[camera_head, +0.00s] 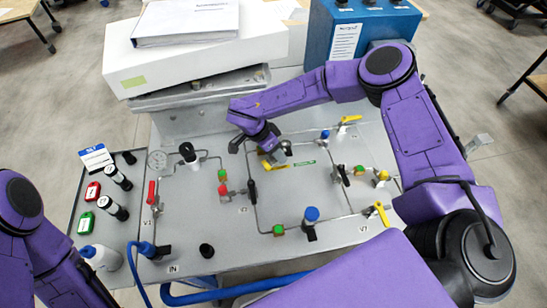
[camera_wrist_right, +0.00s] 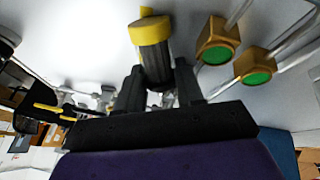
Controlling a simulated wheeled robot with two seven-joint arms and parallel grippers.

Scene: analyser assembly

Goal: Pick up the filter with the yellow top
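In the right wrist view, the filter with the yellow top (camera_wrist_right: 152,55) is a dark grey cylinder with a yellow cap. It sits between the two black fingers of my right gripper (camera_wrist_right: 160,85), which look closed against its sides. In the head view, my right gripper (camera_head: 268,140) is over the middle of the grey panel (camera_head: 315,195), where the arm and fingers hide most of the filter. I cannot tell whether the filter touches the panel. My left arm shows at the lower left of the head view, but its gripper is not visible.
Pipes, valves and coloured caps stand on the panel around the gripper, including a blue cap (camera_head: 311,214) and a yellow lever (camera_head: 382,214). A white box (camera_head: 190,55) and a blue box (camera_head: 365,28) stand behind. A side tray (camera_head: 70,205) holds bottles and small parts.

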